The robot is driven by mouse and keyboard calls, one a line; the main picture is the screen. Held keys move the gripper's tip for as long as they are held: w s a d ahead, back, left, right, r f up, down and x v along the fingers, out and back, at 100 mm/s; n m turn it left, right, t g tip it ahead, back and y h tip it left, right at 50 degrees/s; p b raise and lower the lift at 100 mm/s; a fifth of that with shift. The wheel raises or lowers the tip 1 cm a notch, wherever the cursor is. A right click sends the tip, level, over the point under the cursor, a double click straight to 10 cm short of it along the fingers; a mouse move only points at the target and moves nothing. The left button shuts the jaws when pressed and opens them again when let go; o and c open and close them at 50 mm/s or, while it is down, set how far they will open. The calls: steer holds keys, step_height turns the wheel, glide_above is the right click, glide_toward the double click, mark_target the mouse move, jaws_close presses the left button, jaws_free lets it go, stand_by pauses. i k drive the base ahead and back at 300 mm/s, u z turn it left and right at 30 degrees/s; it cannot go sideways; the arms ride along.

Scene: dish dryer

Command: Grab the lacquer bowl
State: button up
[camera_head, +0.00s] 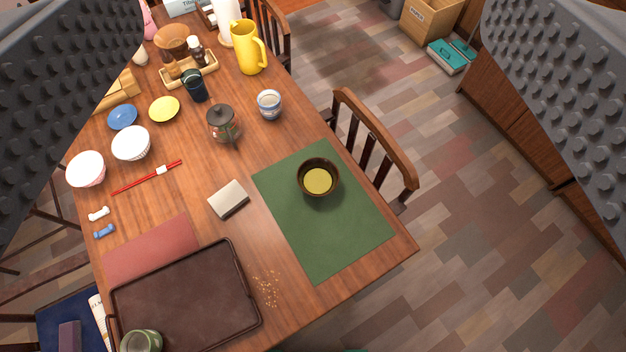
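My gripper (325,110) shows as two grey studded finger pads at the upper left and right edges of the picture. The fingers are wide apart with nothing between them. The bowl lies in the gap as seen from here, below and well away from the fingers.
A chair (375,140) stands against the table's right edge, close to the bowl. A brown tray (185,300) is at the front left. Crumbs lie beside it.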

mark_target(318, 177)
steer(key=u, duration=3.1)
steer(key=k, duration=1.2)
steer(key=z, duration=1.6)
steer(key=i, duration=0.75)
steer(key=z, duration=0.05)
